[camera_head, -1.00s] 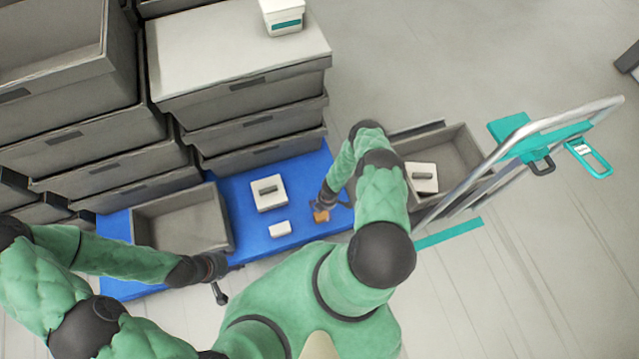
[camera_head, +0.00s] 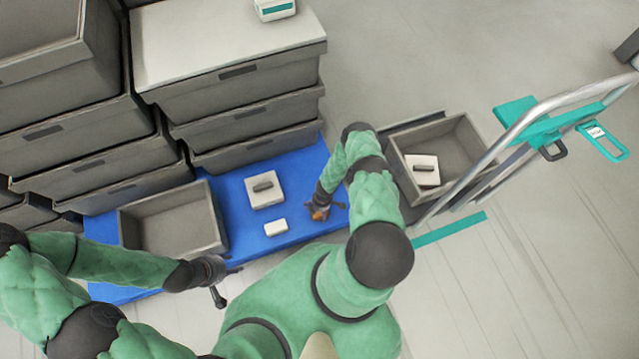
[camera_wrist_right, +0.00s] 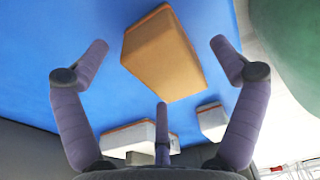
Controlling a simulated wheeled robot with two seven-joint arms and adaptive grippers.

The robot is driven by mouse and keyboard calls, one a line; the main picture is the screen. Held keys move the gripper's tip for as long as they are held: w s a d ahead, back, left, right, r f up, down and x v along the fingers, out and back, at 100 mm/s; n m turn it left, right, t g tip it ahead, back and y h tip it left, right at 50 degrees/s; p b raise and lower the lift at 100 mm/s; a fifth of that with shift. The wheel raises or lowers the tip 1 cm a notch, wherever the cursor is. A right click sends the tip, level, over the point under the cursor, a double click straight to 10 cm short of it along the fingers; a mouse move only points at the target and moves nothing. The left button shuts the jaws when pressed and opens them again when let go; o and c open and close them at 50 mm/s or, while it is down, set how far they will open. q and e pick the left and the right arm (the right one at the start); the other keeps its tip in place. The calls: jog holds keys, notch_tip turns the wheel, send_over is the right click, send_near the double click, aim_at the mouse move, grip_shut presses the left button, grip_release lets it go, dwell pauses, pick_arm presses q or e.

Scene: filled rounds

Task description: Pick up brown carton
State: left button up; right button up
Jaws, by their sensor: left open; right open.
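The brown carton (camera_wrist_right: 162,58) lies on the blue surface and shows large in the right wrist view, between the spread fingers. In the head view the brown carton (camera_head: 318,214) is small and mostly hidden by my right gripper (camera_head: 326,207). That right gripper (camera_wrist_right: 152,62) is open, with its fingers on either side of the carton and no clear contact. My left gripper (camera_head: 228,281) is open and empty at the front edge of the blue surface, near the grey bin at left.
A grey bin on a cart (camera_head: 459,150) holds another white box (camera_head: 422,170). Stacked grey crates (camera_head: 240,110) stand behind.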

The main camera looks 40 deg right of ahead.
jog(key=c, duration=1.4)
jog(key=shift+r, duration=0.1)
